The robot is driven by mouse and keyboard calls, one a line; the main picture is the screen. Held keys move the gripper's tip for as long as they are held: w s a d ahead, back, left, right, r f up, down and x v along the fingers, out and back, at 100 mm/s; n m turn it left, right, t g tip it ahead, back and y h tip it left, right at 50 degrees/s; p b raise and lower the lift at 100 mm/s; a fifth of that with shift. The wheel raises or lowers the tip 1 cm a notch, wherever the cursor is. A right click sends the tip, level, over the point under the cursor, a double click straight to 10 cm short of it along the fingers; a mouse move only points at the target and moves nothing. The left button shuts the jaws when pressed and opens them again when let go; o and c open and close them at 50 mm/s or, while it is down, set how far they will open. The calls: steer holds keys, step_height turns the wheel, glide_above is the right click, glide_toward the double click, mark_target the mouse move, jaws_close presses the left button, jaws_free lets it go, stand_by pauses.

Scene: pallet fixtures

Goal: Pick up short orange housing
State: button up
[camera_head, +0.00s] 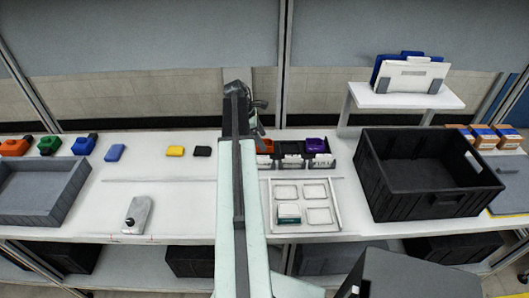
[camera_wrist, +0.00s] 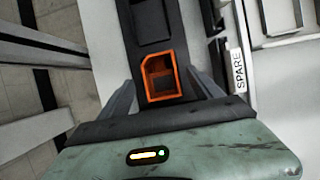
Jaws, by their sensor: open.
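An orange housing (camera_wrist: 148,66), open-topped with a dark inside, sits in a compartment of a black rack (camera_wrist: 150,18) in the wrist view. My gripper (camera_wrist: 162,80) is open, with one grey finger on each side of the housing. Whether the fingers touch it or are still above it, I cannot tell. In the head view the orange housing (camera_head: 265,146) shows at the rack's left end, partly hidden by my arm. My gripper (camera_head: 258,108) shows there beside the arm, above and behind the rack. Another orange part (camera_head: 14,147) lies at the far left of the table.
A purple part (camera_head: 316,144) sits at the rack's right end. A white tray (camera_head: 334,217) with square places lies in front. A large black crate (camera_head: 400,205) stands right, a grey tray (camera_head: 70,212) left. A "SPARE" label (camera_wrist: 238,70) is close to the right finger.

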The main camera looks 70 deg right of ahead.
steer(key=shift+b+x, duration=0.3)
steer(key=shift+x, duration=0.65)
steer(key=shift+w+r, duration=0.1)
steer(key=shift+r, duration=0.1)
steer(key=c, duration=1.5)
